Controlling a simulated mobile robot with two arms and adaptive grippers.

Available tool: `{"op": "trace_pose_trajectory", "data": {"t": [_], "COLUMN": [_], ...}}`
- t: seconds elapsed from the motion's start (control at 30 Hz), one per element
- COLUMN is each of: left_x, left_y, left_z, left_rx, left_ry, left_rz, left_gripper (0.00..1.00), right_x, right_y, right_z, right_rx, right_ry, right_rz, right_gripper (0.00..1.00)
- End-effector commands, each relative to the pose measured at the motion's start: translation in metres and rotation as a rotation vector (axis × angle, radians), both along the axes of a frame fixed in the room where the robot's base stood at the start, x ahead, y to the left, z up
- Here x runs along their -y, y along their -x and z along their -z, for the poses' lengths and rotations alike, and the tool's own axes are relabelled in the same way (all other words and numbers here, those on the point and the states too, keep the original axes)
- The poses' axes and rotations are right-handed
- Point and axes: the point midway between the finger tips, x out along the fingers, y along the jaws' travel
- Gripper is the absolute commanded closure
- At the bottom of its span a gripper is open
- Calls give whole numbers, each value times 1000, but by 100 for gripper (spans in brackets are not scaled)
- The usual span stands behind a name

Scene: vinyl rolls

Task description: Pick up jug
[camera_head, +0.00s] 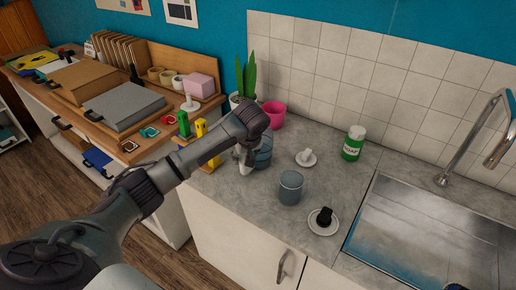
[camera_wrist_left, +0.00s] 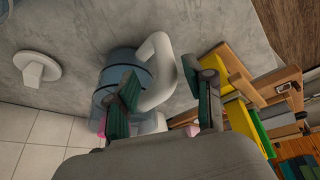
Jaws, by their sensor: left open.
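The jug (camera_head: 263,153), blue-grey with a white handle, stands on the grey counter (camera_head: 235,200) in the head view, partly hidden by my left arm. In the left wrist view the jug (camera_wrist_left: 124,62) shows with its white curved handle (camera_wrist_left: 163,67). My left gripper (camera_wrist_left: 168,88) is open, with one dark green finger over the jug's side and the other beyond the handle, so the handle lies between them. In the head view the left gripper (camera_head: 246,160) is mostly hidden behind its own wrist. My right gripper is not in view.
A blue-grey cup (camera_head: 290,187) stands front right of the jug. White dishes with a white knob (camera_head: 306,157) and a black knob (camera_head: 323,218) lie nearby. A pink pot (camera_head: 274,114) and a plant (camera_head: 246,77) stand behind. A green jar (camera_head: 353,143) and sink (camera_head: 425,235) are right.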

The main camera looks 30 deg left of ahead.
Motion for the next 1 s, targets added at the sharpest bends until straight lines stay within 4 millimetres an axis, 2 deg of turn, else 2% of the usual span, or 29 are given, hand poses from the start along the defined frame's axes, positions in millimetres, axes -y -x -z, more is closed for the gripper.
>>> {"op": "trace_pose_trajectory", "data": {"t": [0.23,0.37,0.5,0.8,1.0], "left_x": [-7,-16,-20,-21,-21], "left_y": [-2,-3,-8,-9,-9], "left_z": [16,34,52,58,57], "left_rx": [-2,-4,-1,1,1], "left_ry": [-1,-3,-1,-1,-1], "left_rz": [0,-1,1,2,2], "left_gripper": [47,47,47,47,81], "right_x": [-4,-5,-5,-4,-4], "right_y": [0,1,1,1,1], "right_z": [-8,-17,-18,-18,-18], "right_rx": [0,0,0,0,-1], "right_ry": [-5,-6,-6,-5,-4], "right_rz": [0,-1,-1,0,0], "right_gripper": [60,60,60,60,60]}}
